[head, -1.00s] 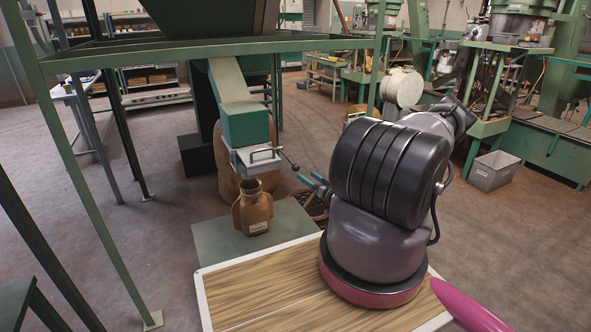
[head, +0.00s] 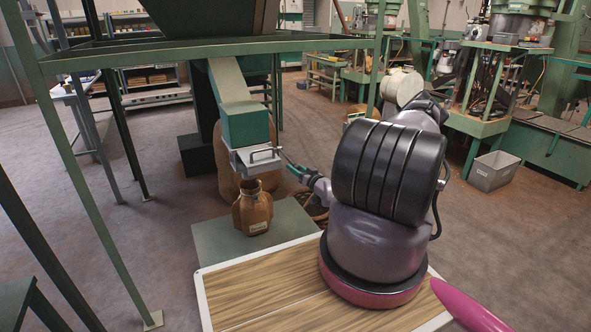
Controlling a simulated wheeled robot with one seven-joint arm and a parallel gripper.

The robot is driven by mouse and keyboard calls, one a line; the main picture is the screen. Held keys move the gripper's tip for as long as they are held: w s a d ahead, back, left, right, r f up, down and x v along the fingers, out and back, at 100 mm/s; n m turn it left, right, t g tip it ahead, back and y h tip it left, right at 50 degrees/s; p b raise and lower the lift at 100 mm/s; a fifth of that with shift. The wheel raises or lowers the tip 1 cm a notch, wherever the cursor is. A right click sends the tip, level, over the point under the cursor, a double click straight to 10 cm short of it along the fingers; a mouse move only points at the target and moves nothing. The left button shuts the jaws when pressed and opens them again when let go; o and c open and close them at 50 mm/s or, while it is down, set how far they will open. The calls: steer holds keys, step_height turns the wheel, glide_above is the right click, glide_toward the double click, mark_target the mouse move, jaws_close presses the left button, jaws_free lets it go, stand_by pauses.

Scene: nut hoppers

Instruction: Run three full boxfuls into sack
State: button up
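The open-mouthed brown sack (head: 252,212), with a pale label, stands upright on a grey-green plate. Above it, the green box (head: 245,126) sits at the lower end of the sloping chute (head: 229,80). My gripper (head: 287,161) is just right of the gate, at the end of the gate's side lever. The lever's knob is hidden by the fingers. I cannot tell whether the fingers are closed on it. The inside of the sack and of the box cannot be seen.
Green frame posts (head: 90,185) stand on the left, under a large hopper (head: 215,18). A larger brown sack (head: 228,180) is behind the chute. A basket (head: 314,207) is partly hidden behind my arm.

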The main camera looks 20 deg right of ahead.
jaws_close()
stand_by(1.1)
